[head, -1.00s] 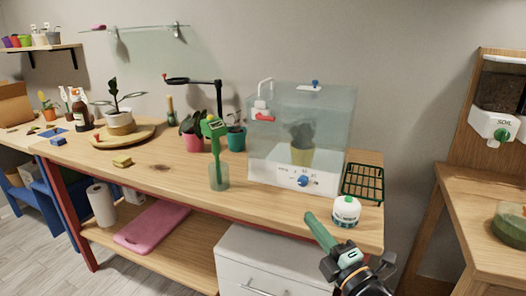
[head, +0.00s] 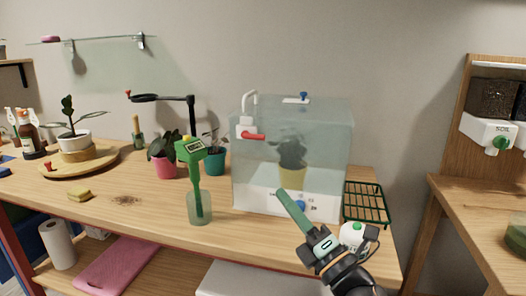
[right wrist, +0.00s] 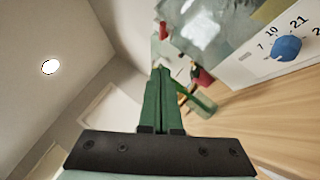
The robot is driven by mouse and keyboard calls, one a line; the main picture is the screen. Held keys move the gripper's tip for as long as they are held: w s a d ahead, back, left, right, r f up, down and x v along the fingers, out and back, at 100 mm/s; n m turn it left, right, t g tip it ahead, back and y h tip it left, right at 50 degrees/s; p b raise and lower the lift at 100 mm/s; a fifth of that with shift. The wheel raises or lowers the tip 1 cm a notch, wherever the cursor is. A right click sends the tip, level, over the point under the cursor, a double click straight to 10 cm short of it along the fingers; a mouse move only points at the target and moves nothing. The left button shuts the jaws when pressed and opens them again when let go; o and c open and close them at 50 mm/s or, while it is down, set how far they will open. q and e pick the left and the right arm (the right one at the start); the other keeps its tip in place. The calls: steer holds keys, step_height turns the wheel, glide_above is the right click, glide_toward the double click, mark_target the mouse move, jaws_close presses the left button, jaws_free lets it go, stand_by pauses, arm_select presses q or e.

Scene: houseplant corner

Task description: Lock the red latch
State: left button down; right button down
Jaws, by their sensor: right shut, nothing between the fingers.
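The red latch (head: 253,135) is a small red lever on a white fitting (head: 249,122) at the upper left front of the clear glass case (head: 320,130). It points roughly sideways to the right. My right gripper (head: 281,196) has green fingers pressed together and empty. Its tips are in front of the case's white lower panel, below and right of the latch, apart from it. In the right wrist view the shut fingers (right wrist: 160,72) point forward, with the blue dial (right wrist: 286,48) to their right. My left gripper is out of view.
A potted plant (head: 292,170) stands inside the case. A green wire rack (head: 367,202) and a white round device (head: 355,235) are at the right.

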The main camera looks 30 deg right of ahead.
steer(key=p, duration=0.2)
glide_toward(254, 138)
steer(key=w+a, duration=0.3)
steer(key=w+d+r, duration=0.2)
steer(key=d, duration=0.1)
steer(key=shift+w, duration=0.2)
steer(key=shift+p, duration=0.3)
steer(key=shift+r+p, duration=0.3)
steer(key=shift+p, duration=0.35)
steer(key=shift+s+n, duration=0.1)
steer(key=shift+n, duration=0.2)
steer(key=shift+g+p, duration=0.3)
steer(key=shift+p, duration=0.1)
